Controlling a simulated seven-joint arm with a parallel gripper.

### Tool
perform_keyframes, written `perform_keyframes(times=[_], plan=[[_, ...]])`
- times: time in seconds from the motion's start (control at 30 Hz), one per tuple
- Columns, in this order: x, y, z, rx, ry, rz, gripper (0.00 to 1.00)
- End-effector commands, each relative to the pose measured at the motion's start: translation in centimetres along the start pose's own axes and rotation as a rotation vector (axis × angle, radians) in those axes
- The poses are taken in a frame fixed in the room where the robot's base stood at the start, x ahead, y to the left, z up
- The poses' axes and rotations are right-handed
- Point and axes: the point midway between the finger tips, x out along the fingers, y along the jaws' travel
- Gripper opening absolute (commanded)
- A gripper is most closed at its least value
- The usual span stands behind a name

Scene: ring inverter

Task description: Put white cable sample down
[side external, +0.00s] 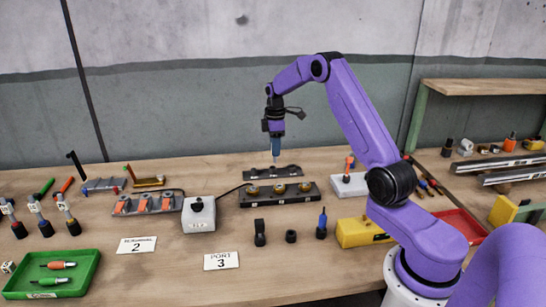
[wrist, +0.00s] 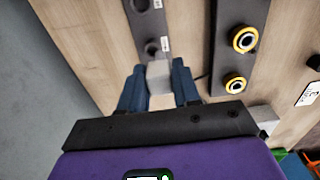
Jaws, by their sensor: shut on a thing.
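My gripper (side external: 274,146) points straight down above the rear dark plate (side external: 259,174). In the wrist view its two blue fingers (wrist: 158,84) are shut on a pale piece, the white cable sample (wrist: 159,72). In the side view only a thin pale tip shows below the fingers, close above the plate. In the wrist view the plate (wrist: 143,22) has round holes and small white labels, and the sample overlaps its near end. I cannot tell whether the sample touches the plate.
A dark block with yellow-ringed ports (side external: 280,197) stands just in front; it also shows in the wrist view (wrist: 225,62). A grey box with a black knob (side external: 198,216) is to its left. A green tray (side external: 75,285) lies front left, a yellow block (side external: 358,233) front right.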

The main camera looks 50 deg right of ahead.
Motion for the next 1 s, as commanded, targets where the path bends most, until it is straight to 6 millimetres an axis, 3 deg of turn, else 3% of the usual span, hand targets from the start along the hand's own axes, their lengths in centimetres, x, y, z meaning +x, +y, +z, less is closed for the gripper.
perform_keyframes(times=[0.37,0.57,0.97,1.0], plan=[[1.9,1.5,-0.6,0.0,0.0,0.001,0.02],[4.6,1.4,-0.5,0.0,0.0,-0.001,0.02],[5.0,1.4,-0.5,0.0,0.0,0.0,0.02],[5.1,1.4,-0.5,0.0,0.0,0.001,0.38]])
